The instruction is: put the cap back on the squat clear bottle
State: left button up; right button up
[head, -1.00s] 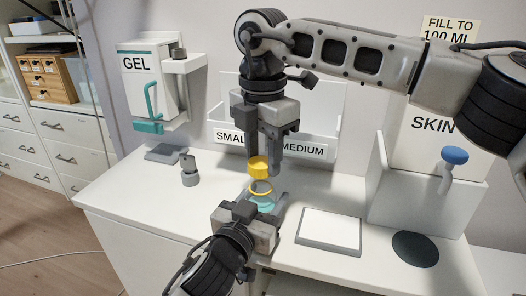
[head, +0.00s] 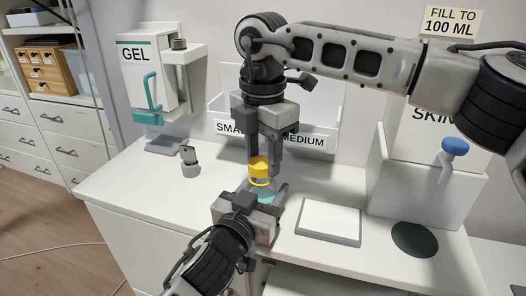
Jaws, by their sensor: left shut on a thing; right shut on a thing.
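The yellow cap (head: 259,164) is held between the fingers of my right gripper (head: 262,160), which points down from above. The squat clear bottle (head: 267,189), with a yellow ring at its neck and a teal tint low down, stands on the counter below the cap. My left gripper (head: 262,195) is shut on the bottle from the front and hides much of it. The cap is directly over the neck and very close to the yellow ring; I cannot tell whether they touch.
A white pad (head: 328,222) and a dark disc (head: 415,239) lie on the white counter (head: 130,190) to the right. A small grey item (head: 190,162) stands left.

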jog(key=shift+f, duration=0.5)
jog(key=m, duration=0.4)
jog(key=shift+s, duration=0.1)
jog(key=m, duration=0.3)
jog(key=shift+d+m, duration=0.1)
jog(key=shift+m, duration=0.2)
jog(key=shift+s+m, duration=0.1)
jog(key=shift+m, duration=0.8)
jog(key=shift+s+a+m, duration=0.25)
jog(key=shift+a+m, duration=0.05)
jog(key=shift+m, duration=0.8)
jog(key=shift+d+m, duration=0.15)
jog(key=shift+m, duration=0.85)
jog(key=o, duration=0.9)
jog(key=shift+w, duration=0.1)
jog(key=shift+d, duration=0.1)
